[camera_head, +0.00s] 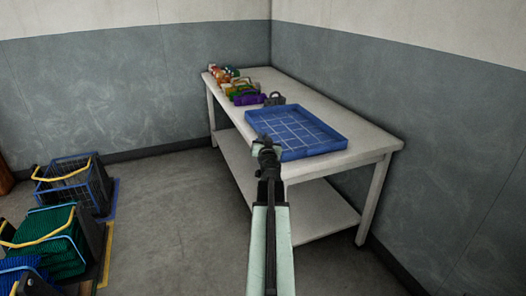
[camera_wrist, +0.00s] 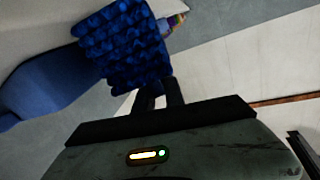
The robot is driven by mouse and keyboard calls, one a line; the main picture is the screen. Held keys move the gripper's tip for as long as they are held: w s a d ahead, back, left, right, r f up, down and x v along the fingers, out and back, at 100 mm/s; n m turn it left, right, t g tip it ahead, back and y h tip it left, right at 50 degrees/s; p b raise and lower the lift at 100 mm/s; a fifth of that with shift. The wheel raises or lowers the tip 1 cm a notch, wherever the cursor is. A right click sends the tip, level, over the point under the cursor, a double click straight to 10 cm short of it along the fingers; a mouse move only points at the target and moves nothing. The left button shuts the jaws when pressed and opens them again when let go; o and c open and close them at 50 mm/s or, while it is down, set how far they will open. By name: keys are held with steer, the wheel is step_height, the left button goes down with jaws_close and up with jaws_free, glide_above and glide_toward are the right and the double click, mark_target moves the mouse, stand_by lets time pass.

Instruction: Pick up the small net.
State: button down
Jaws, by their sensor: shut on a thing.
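A dark blue knotted net bundle (camera_wrist: 120,45) fills the upper left middle of the wrist view, right at my fingertips. My gripper (camera_wrist: 160,92) is shut on an edge of it. In the head view my gripper (camera_head: 266,146) is in front of the near left edge of a blue tray (camera_head: 322,150). I cannot make out the held net there; my gripper and arm hide it.
The tray lies on a pale table (camera_head: 370,139) with a lower shelf. Several small coloured items (camera_head: 240,92) line its far left end. A blue-edged crate (camera_head: 95,182) and a green net bundle (camera_head: 50,243) stand at left. Bare floor lies between.

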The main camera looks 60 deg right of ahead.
steer(key=shift+r, duration=0.1)
step_height(320, 180, up, 10)
steer(key=p, duration=1)
steer(key=shift+w, duration=0.15)
